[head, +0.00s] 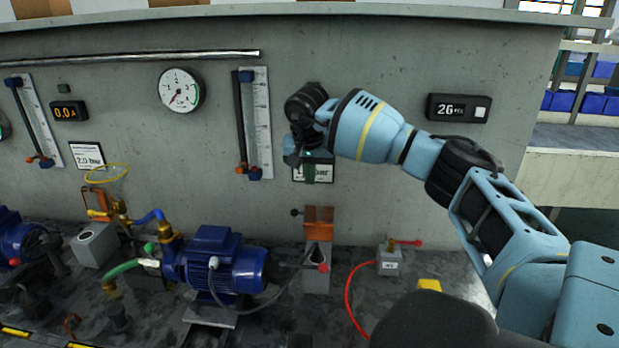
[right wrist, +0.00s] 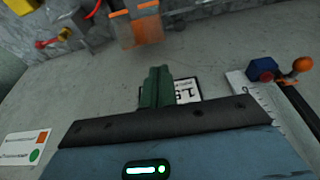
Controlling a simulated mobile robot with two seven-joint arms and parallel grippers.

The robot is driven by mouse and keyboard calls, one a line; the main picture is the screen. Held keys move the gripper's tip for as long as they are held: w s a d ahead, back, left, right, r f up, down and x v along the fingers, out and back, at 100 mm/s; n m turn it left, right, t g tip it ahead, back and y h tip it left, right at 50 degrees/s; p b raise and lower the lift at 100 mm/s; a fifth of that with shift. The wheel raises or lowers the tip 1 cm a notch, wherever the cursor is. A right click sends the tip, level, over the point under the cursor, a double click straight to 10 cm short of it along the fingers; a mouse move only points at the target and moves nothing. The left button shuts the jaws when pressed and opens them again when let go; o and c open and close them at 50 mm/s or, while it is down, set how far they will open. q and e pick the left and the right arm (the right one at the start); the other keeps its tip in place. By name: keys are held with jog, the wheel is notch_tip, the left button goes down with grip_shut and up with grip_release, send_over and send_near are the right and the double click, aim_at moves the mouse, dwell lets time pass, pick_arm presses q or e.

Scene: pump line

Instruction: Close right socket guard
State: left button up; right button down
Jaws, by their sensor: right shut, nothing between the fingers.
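The right socket guard (head: 318,218) is an orange flap, standing raised at the top of a grey socket box (head: 316,280) near the wall. A dark plug with a cable sits at the box front, beside a red knob (head: 323,267). The guard also shows in the right wrist view (right wrist: 136,28), at the top. My right gripper (head: 318,172) has green fingers (right wrist: 157,86), shut and empty. It hangs in front of the wall label, above the guard and apart from it. My left gripper is not in view.
A blue pump (head: 222,265) stands left of the socket box. A grey block with a red lever (head: 388,262) and a red hose stand to its right. A second orange guard (head: 97,203) is at the left. A gauge (head: 181,90) and a scale tube (head: 256,120) are on the wall.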

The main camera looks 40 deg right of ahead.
aim_at(312, 223)
jog(key=x, duration=0.7)
jog(key=shift+w+d+f, duration=0.1)
jog(key=shift+d+f, duration=0.1)
jog(key=shift+f, duration=0.2)
